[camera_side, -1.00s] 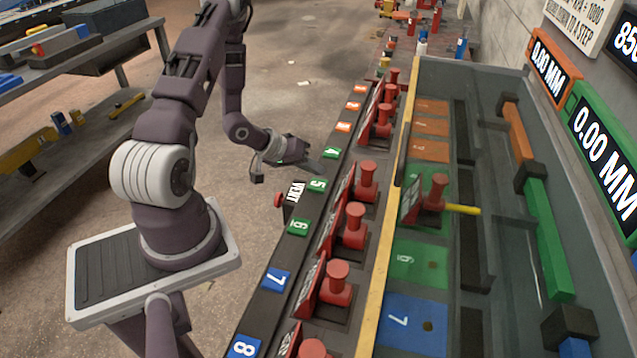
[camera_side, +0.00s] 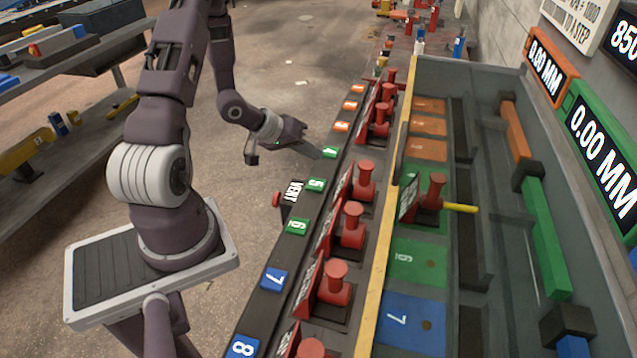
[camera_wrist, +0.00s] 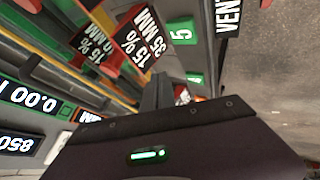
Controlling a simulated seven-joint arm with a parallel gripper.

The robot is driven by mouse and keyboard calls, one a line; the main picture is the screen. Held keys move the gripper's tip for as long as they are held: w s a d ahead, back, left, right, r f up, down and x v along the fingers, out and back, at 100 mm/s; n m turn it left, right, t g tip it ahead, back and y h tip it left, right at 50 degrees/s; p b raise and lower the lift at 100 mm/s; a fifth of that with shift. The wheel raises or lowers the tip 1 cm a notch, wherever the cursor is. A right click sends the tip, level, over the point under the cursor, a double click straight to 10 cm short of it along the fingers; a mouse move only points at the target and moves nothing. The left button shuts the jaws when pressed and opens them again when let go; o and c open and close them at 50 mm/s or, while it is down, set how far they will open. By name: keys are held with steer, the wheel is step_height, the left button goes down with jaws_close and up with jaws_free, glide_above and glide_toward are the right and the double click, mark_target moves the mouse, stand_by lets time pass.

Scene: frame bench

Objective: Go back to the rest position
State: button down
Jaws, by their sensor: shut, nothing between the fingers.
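My gripper (camera_side: 314,151) is shut and empty in the side view. It hangs beside the outer edge of the bench, near the green label 4 (camera_side: 330,152). In the wrist view, my gripper's dark fingers (camera_wrist: 157,92) are together, pointing towards the bench, with a green label 5 (camera_wrist: 181,33) beyond them.
A row of red knobbed blocks (camera_side: 353,222) runs along the bench. One red block with a yellow rod (camera_side: 460,208) stands inside the grey trough (camera_side: 497,290). A VENT sign (camera_side: 294,191) and red button stick out at the near edge. Open floor lies left of the bench.

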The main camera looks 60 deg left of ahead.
steer(key=s+d+r+m+g+y, duration=0.15)
steer(key=d+r, duration=0.25)
steer(key=r, duration=0.6)
steer(key=s+d+r+m+g+y, duration=0.1)
steer(key=d+r+m+y, duration=0.25)
steer(key=r, duration=0.55)
steer(key=s+d+r+m+g+h, duration=0.1)
steer(key=s+d+r+m+h, duration=0.2)
steer(key=s+d, duration=1.2)
step_height(320, 180, up, 2)
steer(key=shift+s+d+r+h, duration=0.2)
steer(key=shift+s+h, duration=0.45)
steer(key=shift+h, duration=0.15)
steer(key=shift+w, duration=0.1)
